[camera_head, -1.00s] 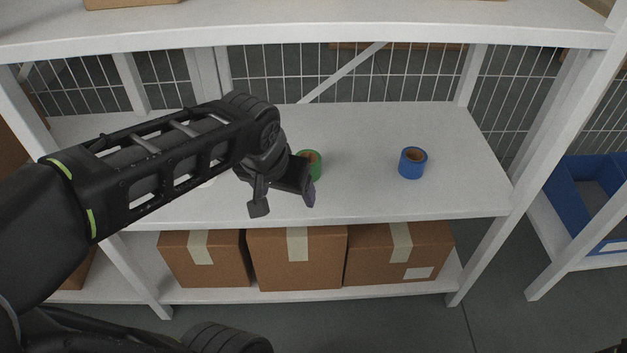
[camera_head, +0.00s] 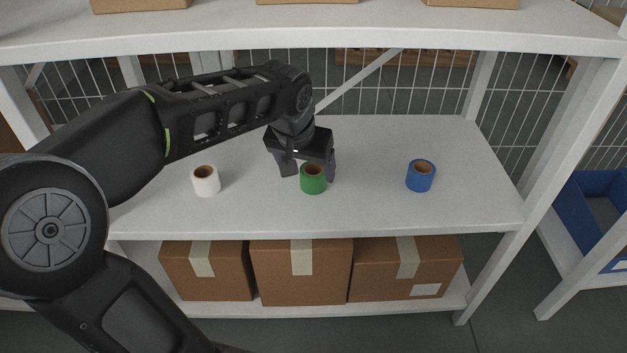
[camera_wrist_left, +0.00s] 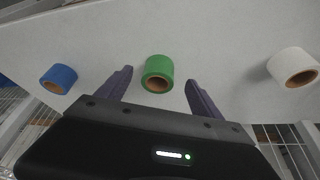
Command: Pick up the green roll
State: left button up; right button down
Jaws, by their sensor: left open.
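The green roll (camera_head: 313,180) stands upright on the middle white shelf, with its brown core facing up. My left gripper (camera_head: 308,172) is open and just behind the roll in the head view, pointing down, one finger to each side of it. In the left wrist view the green roll (camera_wrist_left: 158,72) lies ahead between the two spread fingertips of my left gripper (camera_wrist_left: 158,76), apart from both. I cannot tell how high the fingertips are above the shelf. My right gripper is not in view.
A white roll (camera_head: 206,181) stands on the shelf (camera_head: 370,210) to the left, and a blue roll (camera_head: 420,177) to the right. The upper shelf (camera_head: 400,32) overhangs the arm. Cardboard boxes (camera_head: 302,275) sit below. A blue bin (camera_head: 590,215) is at far right.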

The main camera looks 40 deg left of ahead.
aim_at(314, 171)
pick_arm(q)
jog(key=shift+w+a, duration=0.15)
jog(key=shift+w, duration=0.4)
jog(key=shift+w+a, duration=0.15)
jog(key=shift+w, duration=0.35)
jog(key=b+x, duration=0.2)
jog(key=x, duration=0.2)
jog(key=shift+f, duration=0.1)
jog(key=shift+w+f+b, duration=0.2)
jog(key=shift+f+b, duration=0.15)
jog(key=shift+c, duration=0.2)
jog(key=c, duration=1.4)
jog(key=shift+r, duration=0.1)
jog(key=shift+c, duration=0.2)
